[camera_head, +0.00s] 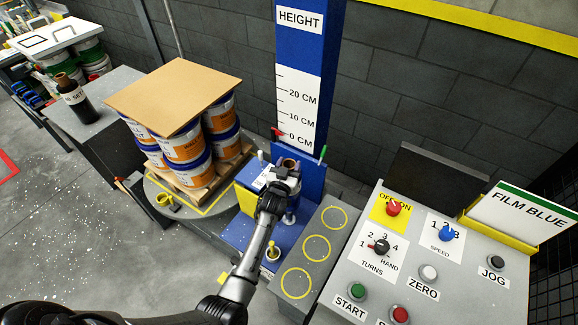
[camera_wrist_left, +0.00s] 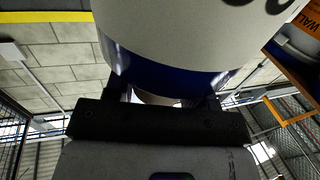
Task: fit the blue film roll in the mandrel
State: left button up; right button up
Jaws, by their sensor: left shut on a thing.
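My left gripper (camera_head: 274,192) is at the blue wrapping-machine carriage, below the height scale. The gripper and arm hide part of the roll. A short post with a brass-coloured tip (camera_head: 272,248) stands on the blue base in front; I cannot tell whether it is the mandrel. My right gripper is not in view.
Pails (camera_head: 187,145) under a brown board (camera_head: 172,87) stand on a pallet on the turntable, left of the carriage. The control panel (camera_head: 440,265) is at right, beside a grey stand (camera_head: 312,250) with yellow rings.

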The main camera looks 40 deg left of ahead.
pick_arm(q)
jog(key=shift+r, duration=0.25)
jog(key=shift+f+b, duration=1.3)
jog(key=shift+f, duration=0.6)
jog(key=shift+f+b, duration=0.85)
jog(key=shift+f, duration=0.2)
dwell(0.7)
